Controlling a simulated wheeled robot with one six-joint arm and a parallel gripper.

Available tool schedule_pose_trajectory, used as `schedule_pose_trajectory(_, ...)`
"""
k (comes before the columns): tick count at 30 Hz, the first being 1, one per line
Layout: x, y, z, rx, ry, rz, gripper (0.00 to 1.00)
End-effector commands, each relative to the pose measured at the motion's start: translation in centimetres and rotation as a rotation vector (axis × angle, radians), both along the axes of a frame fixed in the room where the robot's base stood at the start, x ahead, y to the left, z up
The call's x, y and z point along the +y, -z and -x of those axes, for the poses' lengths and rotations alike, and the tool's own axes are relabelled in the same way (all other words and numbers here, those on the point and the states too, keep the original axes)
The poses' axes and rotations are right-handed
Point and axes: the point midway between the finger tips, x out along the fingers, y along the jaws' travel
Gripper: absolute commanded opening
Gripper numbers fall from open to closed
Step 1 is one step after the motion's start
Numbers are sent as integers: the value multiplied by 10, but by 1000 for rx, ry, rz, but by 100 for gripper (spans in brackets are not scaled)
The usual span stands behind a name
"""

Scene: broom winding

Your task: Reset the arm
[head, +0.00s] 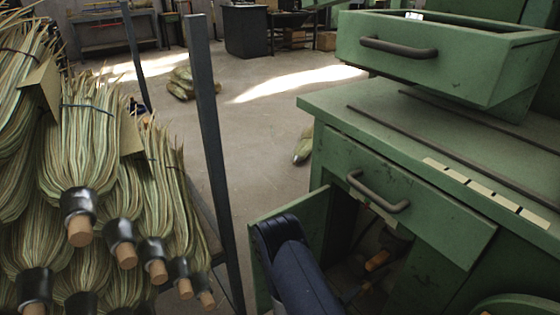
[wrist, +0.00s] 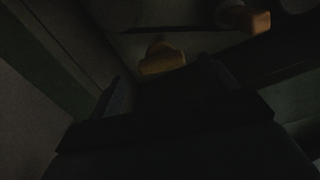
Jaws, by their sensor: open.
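My dark blue arm (head: 290,262) reaches down in front of the green cabinet, beside its open lower door (head: 262,240). My gripper (wrist: 160,90) shows as a dark shape low in the wrist view, open, with nothing clearly between its fingers. In the head view the gripper is hidden. Beyond the fingers in the wrist view is a yellowish wooden piece (wrist: 162,60), apparently inside the dark cabinet. A second wooden piece (wrist: 252,20) is at upper right. An orange-brown piece (head: 378,260) also shows inside the cabinet opening in the head view.
The cabinet's drawer handle (head: 378,192) and an upper green drawer (head: 445,55) jut out near my arm. Stacked broom heads (head: 80,150) fill the left, beside a grey metal post (head: 208,130). Open floor (head: 265,130) lies in between, with a few bundles on it.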

Motion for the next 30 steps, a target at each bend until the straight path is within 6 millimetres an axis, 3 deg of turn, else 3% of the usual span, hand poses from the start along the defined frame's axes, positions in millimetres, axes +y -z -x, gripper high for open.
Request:
schedule_pose_trajectory(12,-42,0,-28,-2,3,-1,80)
schedule_pose_trajectory(30,-44,-1,-30,-4,-2,-3,80)
